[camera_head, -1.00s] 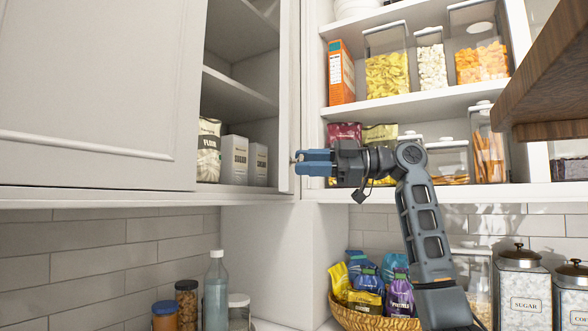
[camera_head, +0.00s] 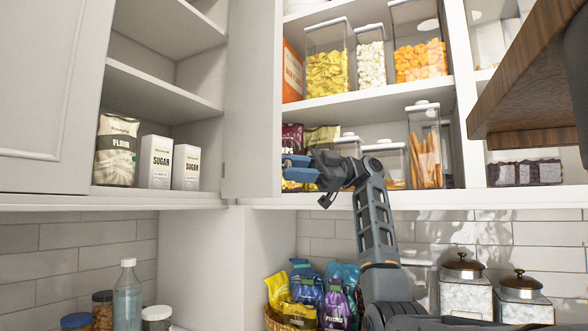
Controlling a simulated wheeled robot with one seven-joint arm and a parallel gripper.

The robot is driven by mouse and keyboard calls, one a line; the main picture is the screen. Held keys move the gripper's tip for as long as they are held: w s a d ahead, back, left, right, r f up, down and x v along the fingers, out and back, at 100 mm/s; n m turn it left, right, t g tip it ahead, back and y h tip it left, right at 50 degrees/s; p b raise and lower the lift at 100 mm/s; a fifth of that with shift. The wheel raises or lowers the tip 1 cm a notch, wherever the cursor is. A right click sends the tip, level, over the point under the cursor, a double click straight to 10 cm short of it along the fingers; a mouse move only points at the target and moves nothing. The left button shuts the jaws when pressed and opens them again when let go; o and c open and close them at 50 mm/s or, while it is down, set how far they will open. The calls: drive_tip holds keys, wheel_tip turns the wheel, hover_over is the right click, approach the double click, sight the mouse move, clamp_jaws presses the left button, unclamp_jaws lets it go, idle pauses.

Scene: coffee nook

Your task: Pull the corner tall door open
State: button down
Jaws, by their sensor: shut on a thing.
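The corner tall door (camera_head: 252,100) is the white panel between the left cabinet's shelves and the right-hand shelves. It stands open at an angle, and the shelves to its right are exposed. My gripper (camera_head: 287,172) has blue fingers pointing left at the door's right edge, low on the panel. The fingers are shut on the door's handle, which they mostly hide. My arm reaches up to it from the lower right.
A left cabinet door (camera_head: 45,90) stands open beside shelves holding a flour bag (camera_head: 116,150) and sugar boxes (camera_head: 155,162). A dark wooden edge (camera_head: 530,85) juts in at upper right. Below are a snack basket (camera_head: 275,322), a bottle (camera_head: 127,298) and jars (camera_head: 466,290).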

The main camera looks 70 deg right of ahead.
drive_tip(key=shift+f, duration=0.1)
drive_tip(key=c, duration=0.8)
unclamp_jaws()
